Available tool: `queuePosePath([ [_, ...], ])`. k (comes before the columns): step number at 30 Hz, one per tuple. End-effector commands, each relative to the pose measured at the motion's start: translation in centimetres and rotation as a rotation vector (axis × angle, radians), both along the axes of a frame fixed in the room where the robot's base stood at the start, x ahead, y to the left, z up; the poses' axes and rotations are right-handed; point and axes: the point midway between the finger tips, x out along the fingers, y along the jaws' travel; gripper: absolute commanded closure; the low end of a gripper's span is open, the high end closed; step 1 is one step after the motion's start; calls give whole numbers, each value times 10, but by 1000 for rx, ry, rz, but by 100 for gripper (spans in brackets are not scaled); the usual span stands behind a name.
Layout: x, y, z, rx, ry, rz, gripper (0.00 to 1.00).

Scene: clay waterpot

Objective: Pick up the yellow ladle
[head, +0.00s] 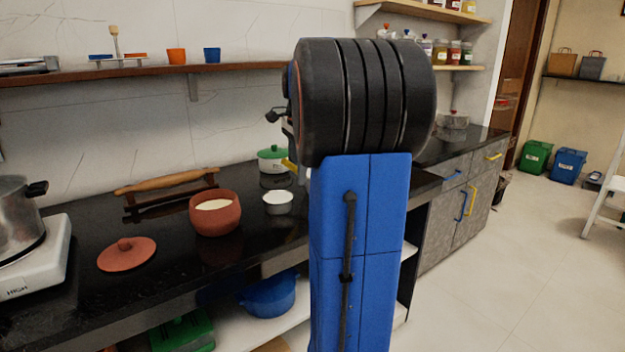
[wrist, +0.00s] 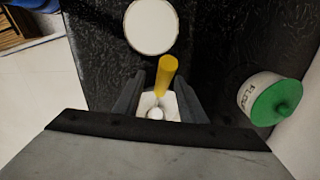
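The yellow ladle (wrist: 167,72) lies between the two fingers of my gripper (wrist: 158,80) in the wrist view. Its yellow handle points up in that picture, and its small pale bowl end is nearer the palm, over a whitish piece whose nature I cannot tell. The fingers are apart, with visible gaps to each side of the handle. In the head view only a bit of yellow (head: 289,164) shows beside my arm, and my arm hides the gripper there.
A white bowl (wrist: 151,26) stands just beyond the ladle. A green-lidded flour pot (wrist: 270,98) is close on the right. A clay pot (head: 215,215), clay lid (head: 127,254), rolling pin (head: 166,181) and stove (head: 36,258) are on the dark counter. A shelf (head: 140,71) runs above.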

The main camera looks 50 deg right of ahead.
Motion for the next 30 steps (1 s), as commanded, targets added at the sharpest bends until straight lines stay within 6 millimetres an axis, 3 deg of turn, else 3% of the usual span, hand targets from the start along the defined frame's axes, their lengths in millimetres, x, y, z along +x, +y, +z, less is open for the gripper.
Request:
queuePosePath([
  [12, 4, -9, -47, 2, 2, 0, 63],
  [21, 4, -9, -50, 1, 1, 0, 63],
  [26, 4, -9, -50, 0, 1, 0, 100],
  [30, 4, -9, -50, 0, 1, 0, 100],
])
